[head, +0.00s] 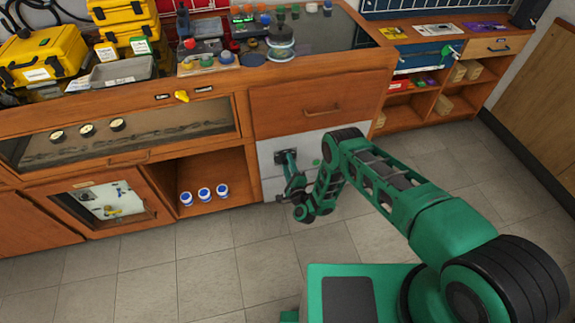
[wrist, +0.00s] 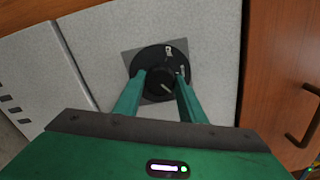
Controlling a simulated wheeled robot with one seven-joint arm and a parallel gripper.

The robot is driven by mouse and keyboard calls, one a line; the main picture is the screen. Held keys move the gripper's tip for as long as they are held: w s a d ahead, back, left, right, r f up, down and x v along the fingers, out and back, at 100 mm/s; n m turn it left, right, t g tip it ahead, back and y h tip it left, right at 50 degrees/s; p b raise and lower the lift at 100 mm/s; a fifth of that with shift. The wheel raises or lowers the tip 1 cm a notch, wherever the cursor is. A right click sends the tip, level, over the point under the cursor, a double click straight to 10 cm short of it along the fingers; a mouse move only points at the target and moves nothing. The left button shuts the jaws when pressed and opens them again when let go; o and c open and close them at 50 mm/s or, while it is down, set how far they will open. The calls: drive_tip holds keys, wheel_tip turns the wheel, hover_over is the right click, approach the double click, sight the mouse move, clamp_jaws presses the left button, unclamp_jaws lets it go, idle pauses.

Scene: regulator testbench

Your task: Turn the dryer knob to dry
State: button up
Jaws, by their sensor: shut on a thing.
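The dryer knob (wrist: 159,82) is a round black knob on a black dial with a square grey plate (wrist: 130,58), on a pale grey panel. In the wrist view my gripper (wrist: 160,77) has its two green fingers on the left and right of the knob, shut on it. The dial has a small pale mark (wrist: 169,49) near its top, and another pale mark sits near the right fingertip. No lettering is readable. In the head view my gripper (head: 289,160) reaches the dark plate (head: 280,157) on the pale cabinet front; the knob is mostly hidden there.
A wooden drawer (head: 308,106) is above the pale panel. An open cubby with several white-and-blue jars (head: 204,193) is left of it. A yellow lever (head: 181,96) sits between two small labels on the bench front. The floor (head: 190,265) is clear.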

drive_tip(key=shift+d+f+m, duration=0.15)
drive_tip(key=shift+f+m, duration=0.05)
drive_tip(key=shift+m, duration=0.4)
drive_tip(key=shift+s, duration=0.1)
drive_tip(key=o, duration=1)
drive_tip(key=shift+o, duration=0.2)
drive_tip(key=shift+s, duration=0.4)
drive_tip(key=v, duration=0.9)
drive_tip(key=shift+s+d, duration=0.15)
drive_tip(key=shift+s, duration=0.25)
drive_tip(key=shift+s, duration=0.1)
